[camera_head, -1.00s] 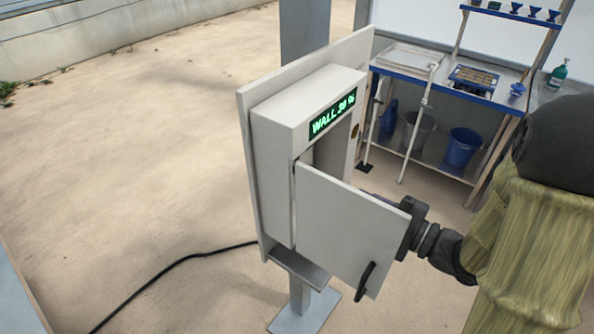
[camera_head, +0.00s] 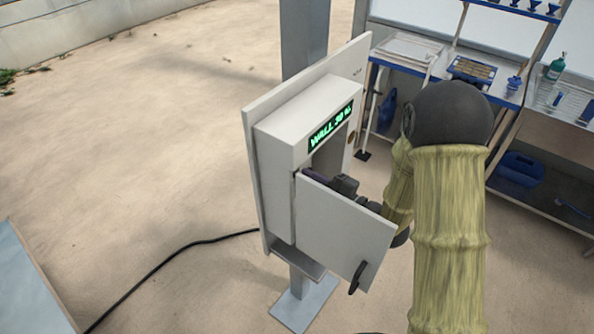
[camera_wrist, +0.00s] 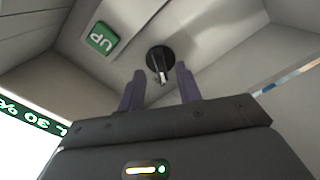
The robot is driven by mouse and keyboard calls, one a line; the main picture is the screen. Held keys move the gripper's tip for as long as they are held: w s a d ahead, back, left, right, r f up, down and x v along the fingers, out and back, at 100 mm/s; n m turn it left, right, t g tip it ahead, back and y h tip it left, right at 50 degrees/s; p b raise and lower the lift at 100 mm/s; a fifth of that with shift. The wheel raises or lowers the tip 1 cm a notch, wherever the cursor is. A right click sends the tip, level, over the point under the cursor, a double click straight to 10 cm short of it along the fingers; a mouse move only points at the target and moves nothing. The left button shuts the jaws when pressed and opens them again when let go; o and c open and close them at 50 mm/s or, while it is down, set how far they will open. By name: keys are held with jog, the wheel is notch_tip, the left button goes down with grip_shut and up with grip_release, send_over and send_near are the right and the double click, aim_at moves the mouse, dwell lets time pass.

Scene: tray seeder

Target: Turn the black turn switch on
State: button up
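The black turn switch (camera_wrist: 160,59) is a round knob on the inside of the box, just ahead of my gripper in the wrist view. A light bar on it points toward my gripper. My gripper (camera_wrist: 160,84) is open, with its two purple fingers apart and the switch showing between and beyond their tips. I cannot tell whether a finger touches it. In the head view my gripper (camera_head: 318,178) reaches into the open grey box (camera_head: 277,185), mostly hidden by the door, and the switch is hidden there.
The box door (camera_head: 338,232) stands open, with a dark handle (camera_head: 357,277). A workbench (camera_head: 420,67) stands behind, and a black cable (camera_head: 170,266) crosses the floor.

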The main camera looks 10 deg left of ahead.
jog(key=p+x, duration=0.1)
jog(key=x, duration=0.2)
jog(key=shift+w+a, duration=0.1)
jog(key=shift+a, duration=0.15)
jog(key=shift+c, duration=0.2)
grip_shut()
